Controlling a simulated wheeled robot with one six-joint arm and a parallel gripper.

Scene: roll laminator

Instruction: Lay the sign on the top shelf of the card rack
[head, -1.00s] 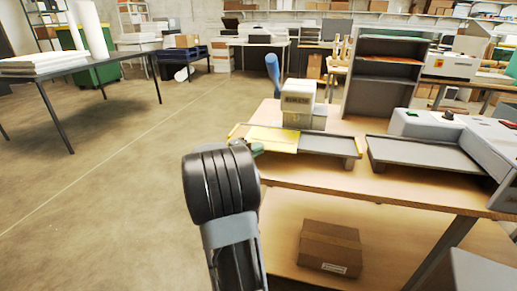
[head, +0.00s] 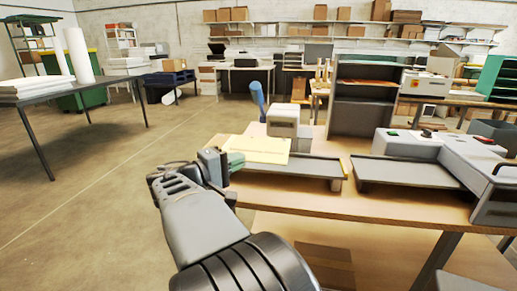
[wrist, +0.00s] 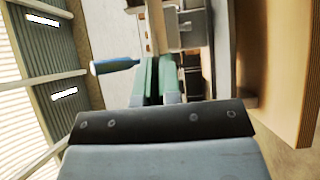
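The sign (head: 258,148) is a flat pale-yellow sheet. In the head view it is raised and slightly tilted over the left end of a grey tray. My gripper (head: 226,162) is at the sign's left edge, its greenish fingers shut on it. In the wrist view the green fingers (wrist: 158,78) are close together, with a thin pale strip beyond them that looks like the sign edge-on. The card rack (head: 341,110) is a dark grey open-fronted shelf unit at the back of the table, right of and apart from the sign. An orange-brown card lies on one upper shelf.
The grey tray (head: 318,167) lies below the sign. A pale box (head: 283,121) and an upright blue handle (head: 258,97) stand behind the sign, left of the rack. The laminator (head: 447,152) and its tray (head: 408,173) occupy the right side.

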